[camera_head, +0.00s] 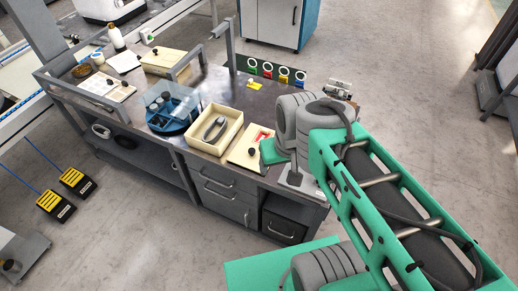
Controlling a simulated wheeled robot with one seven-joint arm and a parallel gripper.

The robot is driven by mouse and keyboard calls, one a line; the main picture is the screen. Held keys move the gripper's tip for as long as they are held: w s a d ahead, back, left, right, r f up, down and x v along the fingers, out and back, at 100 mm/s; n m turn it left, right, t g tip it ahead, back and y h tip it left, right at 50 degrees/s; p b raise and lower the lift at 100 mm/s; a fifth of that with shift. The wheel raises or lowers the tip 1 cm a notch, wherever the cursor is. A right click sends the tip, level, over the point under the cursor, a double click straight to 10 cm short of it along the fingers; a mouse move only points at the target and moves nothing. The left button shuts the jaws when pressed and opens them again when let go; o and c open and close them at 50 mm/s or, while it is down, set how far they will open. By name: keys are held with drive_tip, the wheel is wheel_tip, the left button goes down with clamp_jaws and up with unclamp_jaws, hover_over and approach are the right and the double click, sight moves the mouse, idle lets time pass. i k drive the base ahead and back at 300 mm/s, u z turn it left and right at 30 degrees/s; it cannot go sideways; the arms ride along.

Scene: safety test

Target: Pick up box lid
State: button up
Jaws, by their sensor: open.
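A flat cream lid (249,150) with a dark round knob and a red-and-white label lies on the dark workbench, just right of an open cream box (215,130). A grey curved object (214,128) lies inside that box. My arm's end comes down over the bench just right of the lid. The grey end, my gripper (295,183), shows only in part beside the lid's right side. It is open, and its fingers are mostly hidden by my arm. I cannot tell whether it touches the lid, whose right edge is partly covered.
A blue transparent round container (173,112) stands left of the open box. A closed cream box (163,63) with a knob sits farther back. Several coloured ring-marked pieces (275,71) line the back edge. A metal rail (231,48) rises there. The bench middle is mostly clear.

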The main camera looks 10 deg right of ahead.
sight(245, 154)
drive_tip(key=k, duration=0.65)
drive_tip(key=u, duration=0.7)
drive_tip(key=i, duration=0.6)
drive_tip(key=u, duration=0.7)
drive_tip(key=i, duration=1.15)
drive_tip(key=z, duration=0.6)
